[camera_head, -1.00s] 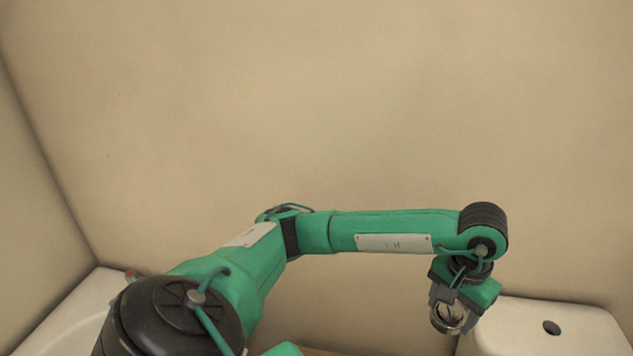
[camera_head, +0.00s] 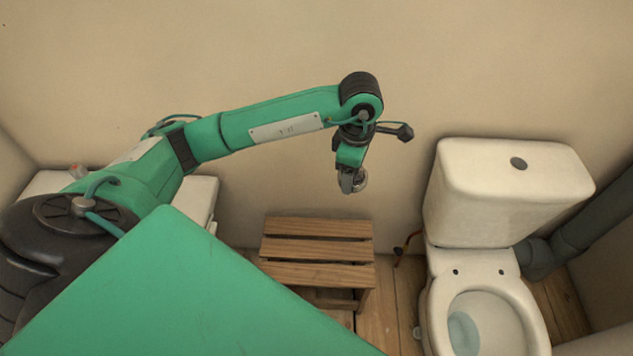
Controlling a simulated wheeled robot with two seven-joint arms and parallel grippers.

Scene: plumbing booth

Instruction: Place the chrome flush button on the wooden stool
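My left gripper (camera_head: 346,182) hangs pointing down at the end of the arm that comes in from the left. It is shut on the chrome flush button (camera_head: 359,181), a small shiny round piece, partly hidden by the fingers. The wooden stool (camera_head: 317,250), with brown slats, stands on the floor below, against the back wall. In the picture the gripper and button are above the stool's right back corner, apart from it. The stool's top is bare. My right gripper is not in view.
A white toilet (camera_head: 512,205) stands right of the stool, with a dark round hole (camera_head: 519,163) in its cistern lid. A grey pipe (camera_head: 590,232) runs beside it. A white basin or tub edge (camera_head: 203,197) is at the left. An orange-handled tool (camera_head: 407,245) leans between stool and toilet.

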